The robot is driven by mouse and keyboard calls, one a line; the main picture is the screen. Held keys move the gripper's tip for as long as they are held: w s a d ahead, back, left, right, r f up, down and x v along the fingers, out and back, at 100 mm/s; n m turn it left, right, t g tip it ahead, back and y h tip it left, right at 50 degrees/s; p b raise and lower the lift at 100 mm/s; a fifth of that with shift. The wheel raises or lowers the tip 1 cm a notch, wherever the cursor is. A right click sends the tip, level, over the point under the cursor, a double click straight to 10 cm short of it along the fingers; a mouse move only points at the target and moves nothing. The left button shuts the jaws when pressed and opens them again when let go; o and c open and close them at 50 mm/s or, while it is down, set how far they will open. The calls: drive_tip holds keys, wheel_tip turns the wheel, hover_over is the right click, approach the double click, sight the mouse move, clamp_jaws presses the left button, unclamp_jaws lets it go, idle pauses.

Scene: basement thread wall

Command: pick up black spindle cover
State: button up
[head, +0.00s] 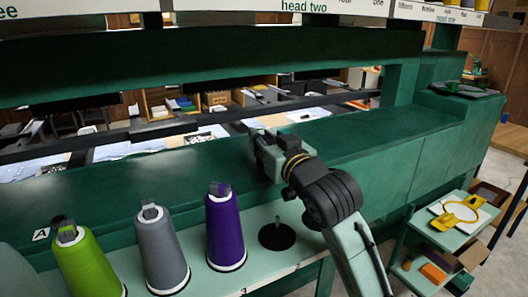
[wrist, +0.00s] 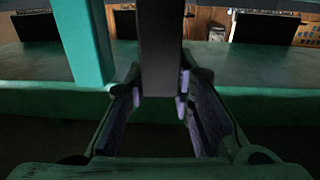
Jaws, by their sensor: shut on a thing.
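My gripper (head: 264,145) is above the green machine bed in the head view, seen from behind. In the wrist view its two fingers (wrist: 160,100) are closed against the sides of a dark, straight-sided piece (wrist: 161,50), which I take as the black spindle cover. The piece extends up and away from the fingertips, clear of the green bar beside it. In the head view my gripper hides most or all of it.
Green (head: 85,265), grey (head: 162,250) and purple (head: 226,232) thread cones with dark tops stand on the pale shelf. Right of them is a black disc (head: 277,237) with a thin bare spindle. A green beam (head: 200,70) crosses above. A small cart (head: 440,245) stands at right.

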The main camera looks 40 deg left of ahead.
sight(265, 138)
drive_tip(key=shift+r, duration=0.45)
wheel_tip(265, 138, up, 3)
drive_tip(key=shift+d+f+b, duration=0.1)
drive_tip(key=shift+d+b, duration=0.05)
drive_tip(key=shift+b, duration=0.3)
drive_tip(key=v, duration=0.5)
drive_tip(key=s+r+b+v, duration=0.1)
drive_tip(key=v, duration=0.4)
drive_tip(key=b+v, duration=0.1)
drive_tip(key=v, duration=0.4)
drive_tip(key=shift+s+r, duration=0.25)
drive_tip(key=shift+s, duration=0.15)
drive_tip(key=shift+w, duration=0.1)
